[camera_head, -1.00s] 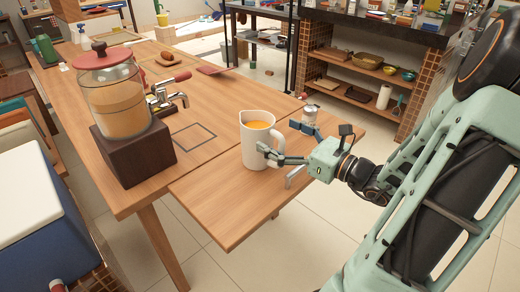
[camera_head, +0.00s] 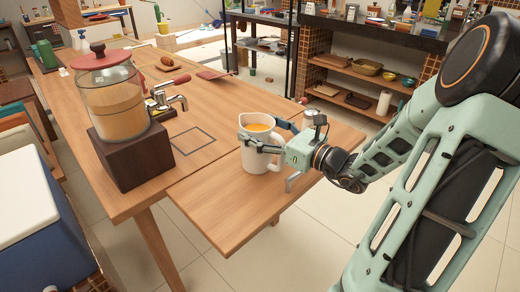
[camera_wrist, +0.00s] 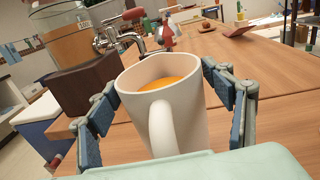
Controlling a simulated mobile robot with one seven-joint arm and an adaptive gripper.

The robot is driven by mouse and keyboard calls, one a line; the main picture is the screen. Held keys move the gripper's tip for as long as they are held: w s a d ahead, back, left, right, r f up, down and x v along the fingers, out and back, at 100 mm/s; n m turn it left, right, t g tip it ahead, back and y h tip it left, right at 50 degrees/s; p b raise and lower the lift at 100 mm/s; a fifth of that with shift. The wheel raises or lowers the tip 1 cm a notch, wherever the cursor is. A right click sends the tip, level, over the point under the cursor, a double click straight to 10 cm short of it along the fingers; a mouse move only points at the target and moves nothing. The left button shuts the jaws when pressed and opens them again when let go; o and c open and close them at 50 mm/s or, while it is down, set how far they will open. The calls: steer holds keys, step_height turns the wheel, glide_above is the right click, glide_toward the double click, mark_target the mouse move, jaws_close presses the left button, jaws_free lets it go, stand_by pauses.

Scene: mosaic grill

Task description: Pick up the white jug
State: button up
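The white jug (camera_head: 256,160) stands upright on the wooden table's lower front leaf, with orange liquid inside near its rim. In the wrist view the jug (camera_wrist: 180,128) fills the middle, its handle facing my gripper's palm. My gripper (camera_head: 259,130) is at the jug's upper part, with one finger on each side. In the wrist view the fingers of my gripper (camera_wrist: 160,82) are spread wide around the jug, with gaps showing beside its wall. The jug's lower part is hidden by the palm in that view.
A juice dispenser (camera_head: 115,105) on a dark wooden block (camera_head: 133,155) stands left of the jug. The leaf's front (camera_head: 230,215) is clear.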

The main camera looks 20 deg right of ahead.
steer(key=c, duration=1.5)
steer(key=shift+r, duration=0.1)
steer(key=shift+c, duration=0.3)
steer(key=shift+r, duration=0.1)
